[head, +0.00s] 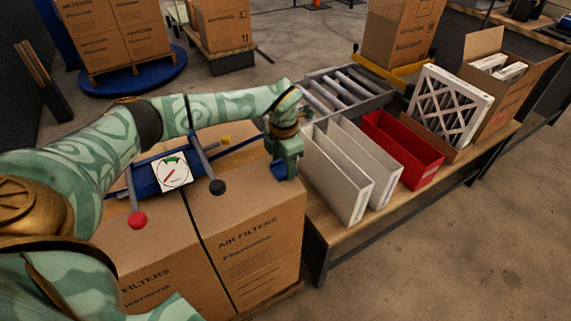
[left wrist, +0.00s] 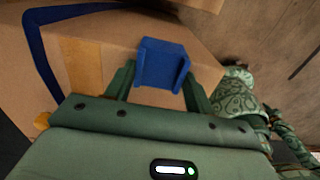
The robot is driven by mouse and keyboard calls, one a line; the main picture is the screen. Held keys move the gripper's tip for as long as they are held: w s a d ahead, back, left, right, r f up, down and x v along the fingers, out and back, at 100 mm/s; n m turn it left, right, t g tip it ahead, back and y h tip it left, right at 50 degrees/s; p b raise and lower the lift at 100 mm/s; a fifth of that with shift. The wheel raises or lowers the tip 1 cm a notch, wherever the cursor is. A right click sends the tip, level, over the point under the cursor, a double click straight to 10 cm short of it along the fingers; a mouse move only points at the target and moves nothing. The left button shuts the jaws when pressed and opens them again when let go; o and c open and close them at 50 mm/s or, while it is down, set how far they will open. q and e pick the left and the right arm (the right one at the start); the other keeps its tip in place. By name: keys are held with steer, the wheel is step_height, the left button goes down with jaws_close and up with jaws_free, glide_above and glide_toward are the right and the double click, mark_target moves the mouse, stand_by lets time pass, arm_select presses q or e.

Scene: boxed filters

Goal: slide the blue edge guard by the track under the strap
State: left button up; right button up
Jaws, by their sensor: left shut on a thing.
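The blue edge guard (left wrist: 162,63) is held between the two fingers of my left gripper (left wrist: 158,85). In the head view my left gripper (head: 286,158) is at the right end of the large carton's (head: 250,215) top, and a bit of the guard (head: 278,170) shows beside the fingers. In the left wrist view the guard is in front of the carton's edge; I cannot tell if it touches. A dark strap (head: 207,252) runs over the carton's top and down its front, apart from the guard. A blue strap (left wrist: 42,58) shows at the left wrist view's left. My right gripper is not in view.
A blue strapping tool with a dial (head: 173,171), levers and a red knob (head: 137,219) sits on the carton. To the right a bench holds white filters (head: 337,178), a red box (head: 403,150) and a roller track (head: 343,92). An open carton (head: 510,85) stands farther right.

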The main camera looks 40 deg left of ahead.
mark_target(262, 143)
arm_select(q)
steer(key=shift+w+a+b, duration=0.15)
steer(key=shift+w+a, duration=0.15)
steer(key=shift+a, duration=0.45)
steer(key=shift+w+a+b, duration=0.15)
steer(key=shift+w+a, duration=0.2)
steer(key=shift+a, duration=0.45)
steer(key=shift+w+a+b, duration=0.15)
steer(key=shift+w+a, duration=0.15)
steer(key=shift+a, duration=0.45)
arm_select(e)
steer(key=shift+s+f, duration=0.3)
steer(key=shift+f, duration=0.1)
arm_select(q)
steer(key=shift+a, duration=0.15)
